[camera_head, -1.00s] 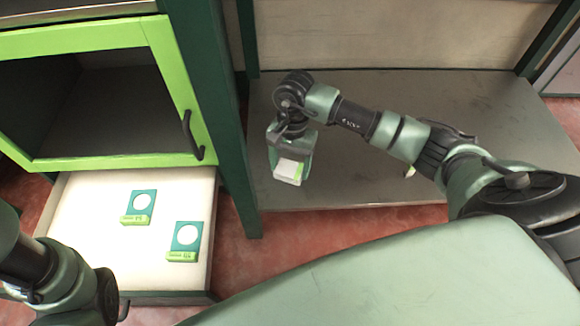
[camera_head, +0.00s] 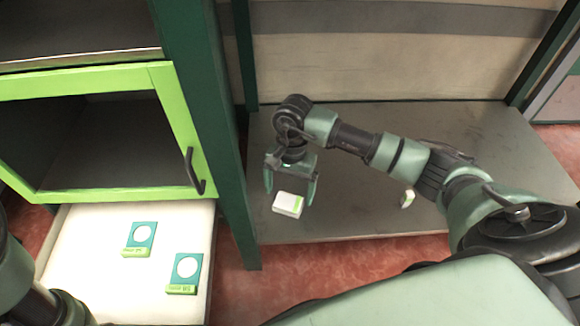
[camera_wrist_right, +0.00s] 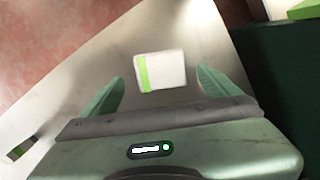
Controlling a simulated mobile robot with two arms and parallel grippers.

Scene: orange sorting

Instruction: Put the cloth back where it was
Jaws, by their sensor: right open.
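A small white block with a green stripe (camera_head: 288,204), which may be the folded cloth, lies on the low grey shelf near its front edge. It also shows in the right wrist view (camera_wrist_right: 160,72), ahead of the fingertips. My right gripper (camera_head: 291,190) is open, its fingers spread to either side of the block's near part, with a gap on each side in the wrist view. My left arm enters at the lower left; its gripper is out of view.
A second small white and green item (camera_head: 407,198) lies on the grey shelf (camera_head: 350,226) to the right. An open drawer (camera_head: 80,225) holds two teal packs with white discs. A green-framed cabinet (camera_head: 110,190) stands above it; a dark green post (camera_head: 205,130) stands beside the shelf.

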